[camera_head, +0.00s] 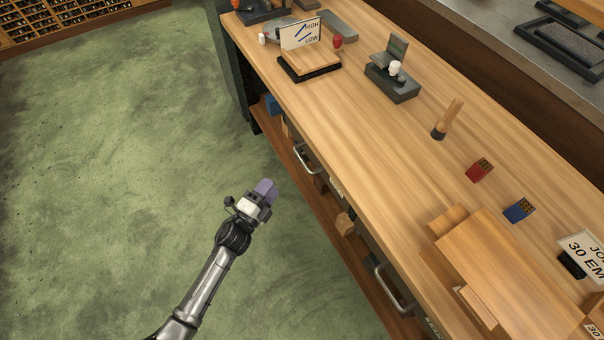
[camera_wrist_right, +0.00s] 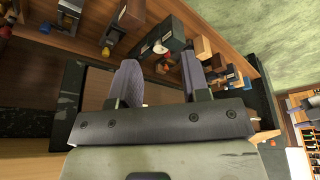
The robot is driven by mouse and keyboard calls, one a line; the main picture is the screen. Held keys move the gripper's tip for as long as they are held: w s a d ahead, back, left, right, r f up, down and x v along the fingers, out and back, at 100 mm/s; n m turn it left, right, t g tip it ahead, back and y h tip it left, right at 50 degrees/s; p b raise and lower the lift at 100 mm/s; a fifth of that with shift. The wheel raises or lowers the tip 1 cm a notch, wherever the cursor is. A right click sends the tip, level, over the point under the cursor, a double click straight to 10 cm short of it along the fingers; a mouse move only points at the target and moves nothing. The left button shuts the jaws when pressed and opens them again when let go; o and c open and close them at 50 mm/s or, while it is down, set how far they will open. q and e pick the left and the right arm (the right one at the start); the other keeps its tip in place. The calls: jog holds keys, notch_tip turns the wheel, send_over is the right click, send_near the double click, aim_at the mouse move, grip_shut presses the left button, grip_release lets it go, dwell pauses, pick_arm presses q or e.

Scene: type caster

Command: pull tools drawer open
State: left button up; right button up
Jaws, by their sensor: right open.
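The wooden bench (camera_head: 330,125) has drawer fronts along its left side in the head view. One metal pull handle (camera_head: 306,160) is near the middle of that side and another handle (camera_head: 392,290) is nearer the bottom. I cannot tell which belongs to the tools drawer; no drawer label is readable.
A low shelf (camera_head: 325,205) with blocks runs along the bench's front. On top are a stamp-like dark block (camera_head: 392,85), a red block (camera_head: 480,169), a blue block (camera_head: 519,210) and a wooden case (camera_head: 500,260). The green floor (camera_head: 120,150) is clear.

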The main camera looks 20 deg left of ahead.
aim_at(302, 159)
pick_arm(q)
jog(key=shift+w+d+f+m+h+b, duration=0.35)
jog(key=shift+w+d+b, duration=0.65)
jog(key=shift+w, duration=1.3)
jog(key=shift+w+d+f+m+h+b, duration=0.2)
jog(key=shift+w+d+m+b, duration=0.35)
jog(key=shift+w+b, duration=1.15)
jog(key=shift+w+d+f+m+h+b, duration=0.2)
jog(key=shift+w+d+m+h+b, duration=0.5)
jog(key=shift+w, duration=2.15)
pick_arm(e)
notch_tip(302, 159, down, 8)
pick_arm(q)
jog(key=shift+d+n+y, duration=0.25)
jog(key=shift+n+y, duration=0.1)
jog(key=shift+n, duration=0.15)
grip_shut()
pick_arm(e)
jog(key=shift+d, duration=0.15)
